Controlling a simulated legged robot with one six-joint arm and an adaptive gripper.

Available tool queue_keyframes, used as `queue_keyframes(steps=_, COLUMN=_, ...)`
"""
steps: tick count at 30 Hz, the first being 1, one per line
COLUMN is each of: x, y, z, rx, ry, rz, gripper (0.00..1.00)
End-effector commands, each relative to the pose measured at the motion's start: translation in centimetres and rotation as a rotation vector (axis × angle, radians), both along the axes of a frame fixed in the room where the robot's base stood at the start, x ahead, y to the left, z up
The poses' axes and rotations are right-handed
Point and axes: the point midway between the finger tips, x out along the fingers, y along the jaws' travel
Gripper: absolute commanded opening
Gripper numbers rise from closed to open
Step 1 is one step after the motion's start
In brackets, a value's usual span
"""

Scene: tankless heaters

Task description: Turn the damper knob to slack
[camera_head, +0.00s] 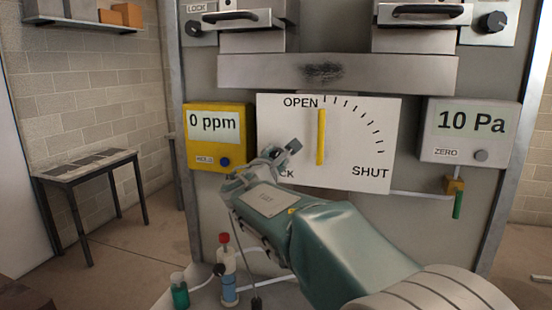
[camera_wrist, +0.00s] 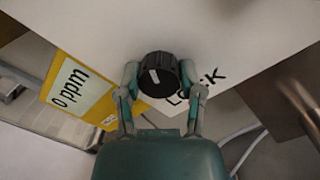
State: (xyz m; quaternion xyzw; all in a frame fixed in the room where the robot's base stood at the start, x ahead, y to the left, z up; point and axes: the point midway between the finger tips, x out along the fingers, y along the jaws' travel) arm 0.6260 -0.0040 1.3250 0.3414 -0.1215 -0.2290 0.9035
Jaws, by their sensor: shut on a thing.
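The black round knob (camera_wrist: 160,72), with a white mark on its face, stands on the white panel in the wrist view. My gripper (camera_wrist: 160,82) is shut on it, one finger on each side. The label beside the knob (camera_wrist: 204,86) is partly covered by a finger and seems to read LOCK. In the head view my gripper (camera_head: 276,160) is at the lower left of the white dial panel (camera_head: 355,120) and hides most of the knob and its label. The yellow damper handle (camera_head: 320,137) is upright, its top near OPEN; SHUT is at lower right.
A yellow 0 ppm meter (camera_head: 218,153) is close left of my gripper. A grey 10 Pa gauge (camera_head: 466,150) is at right. Below stand a bottle with a red cap (camera_head: 228,275) and a green jar (camera_head: 179,290). A metal bar (camera_head: 400,73) crosses above the panel.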

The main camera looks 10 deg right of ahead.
Motion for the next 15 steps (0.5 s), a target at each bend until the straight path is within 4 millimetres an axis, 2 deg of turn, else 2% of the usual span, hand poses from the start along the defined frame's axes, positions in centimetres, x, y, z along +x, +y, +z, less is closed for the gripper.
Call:
queue_keyframes(steps=1, x=0.12, y=0.09, z=-0.66, rx=-0.031, ry=0.032, rz=0.003, gripper=0.02)
queue_keyframes(steps=15, x=0.13, y=0.10, z=-0.62, rx=-0.248, ry=0.158, rz=0.004, gripper=0.02)
